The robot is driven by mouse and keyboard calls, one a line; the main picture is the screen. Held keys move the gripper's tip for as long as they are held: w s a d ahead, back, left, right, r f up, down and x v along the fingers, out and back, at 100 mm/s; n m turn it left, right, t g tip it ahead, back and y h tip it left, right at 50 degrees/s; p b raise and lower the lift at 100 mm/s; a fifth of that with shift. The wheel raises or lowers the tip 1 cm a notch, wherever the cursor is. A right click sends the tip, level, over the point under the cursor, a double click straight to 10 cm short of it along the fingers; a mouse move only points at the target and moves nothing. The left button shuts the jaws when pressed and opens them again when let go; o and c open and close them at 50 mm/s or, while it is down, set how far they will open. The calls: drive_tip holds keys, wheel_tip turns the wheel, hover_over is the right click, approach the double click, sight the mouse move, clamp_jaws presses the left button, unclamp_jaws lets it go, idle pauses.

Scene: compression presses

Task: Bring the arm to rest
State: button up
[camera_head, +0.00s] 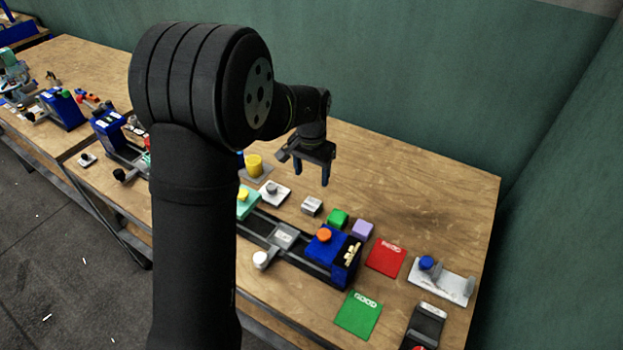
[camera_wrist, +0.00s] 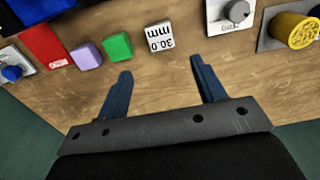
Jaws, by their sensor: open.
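My gripper (camera_head: 311,168) hangs at the end of my black arm, above the back part of the wooden table (camera_head: 420,180). Its two blue fingers point down and stand apart with nothing between them. In the wrist view my gripper (camera_wrist: 163,78) is also open and empty, with bare wood between and around the fingers. A grey block marked 30.0 mm (camera_wrist: 160,37) lies a little beyond the fingertips, apart from them. My arm hides part of the table's left side in the head view.
A press with a blue body (camera_head: 331,252) stands in front of my gripper. The table's back right is clear.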

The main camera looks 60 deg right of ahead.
sight(312, 204)
idle(0.3)
drive_tip(key=shift+f, duration=4.25)
drive_tip(key=shift+f, duration=0.1)
drive_tip(key=shift+f, duration=1.75)
wheel_tip(312, 204, up, 4)
drive_tip(key=shift+r, duration=0.1)
drive_tip(key=s+a+r, duration=0.3)
drive_tip(key=s+r, duration=0.4)
drive_tip(key=s, duration=0.4)
drive_tip(key=w+a+r, duration=0.1)
drive_tip(key=w+a, duration=0.9)
drive_tip(key=w, duration=0.2)
wheel_tip(312, 204, down, 10)
drive_tip(key=shift+r, duration=0.8)
